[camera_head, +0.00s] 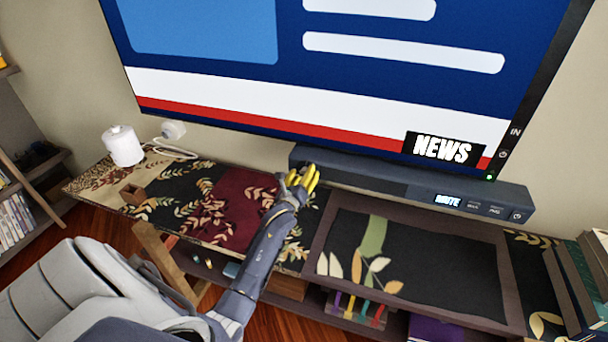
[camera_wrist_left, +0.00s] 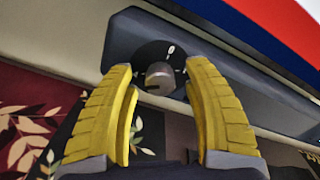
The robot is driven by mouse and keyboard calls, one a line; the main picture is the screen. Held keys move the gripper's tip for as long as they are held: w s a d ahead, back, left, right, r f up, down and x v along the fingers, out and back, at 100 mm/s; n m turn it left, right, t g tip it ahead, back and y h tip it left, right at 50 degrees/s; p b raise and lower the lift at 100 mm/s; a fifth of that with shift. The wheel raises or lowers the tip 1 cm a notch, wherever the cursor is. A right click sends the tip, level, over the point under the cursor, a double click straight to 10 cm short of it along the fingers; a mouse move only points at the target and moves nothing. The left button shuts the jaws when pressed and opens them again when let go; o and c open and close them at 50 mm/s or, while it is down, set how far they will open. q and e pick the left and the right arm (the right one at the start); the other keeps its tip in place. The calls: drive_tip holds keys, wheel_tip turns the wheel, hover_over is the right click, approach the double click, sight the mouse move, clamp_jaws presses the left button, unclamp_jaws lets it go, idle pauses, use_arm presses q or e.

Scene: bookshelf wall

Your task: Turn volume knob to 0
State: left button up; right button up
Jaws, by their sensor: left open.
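The volume knob (camera_wrist_left: 160,77) is a small round grey knob on a dark dial at the left end of the soundbar (camera_head: 420,190). In the left wrist view it shows between and just beyond my open yellow fingertips. My left gripper (camera_head: 304,178) is open at the soundbar's left end, and it also shows in the left wrist view (camera_wrist_left: 158,82). I cannot tell whether the fingers touch the knob. In the head view the gripper hides the knob. The soundbar's small display (camera_head: 447,200) reads what looks like "MUTE". My right gripper is not in view.
The soundbar stands on a patterned cabinet (camera_head: 345,220) below a large TV (camera_head: 330,70) showing "NEWS". Books (camera_head: 580,270) stand at the right edge.

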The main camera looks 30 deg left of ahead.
use_arm(q)
clamp_jaws()
idle(0.5)
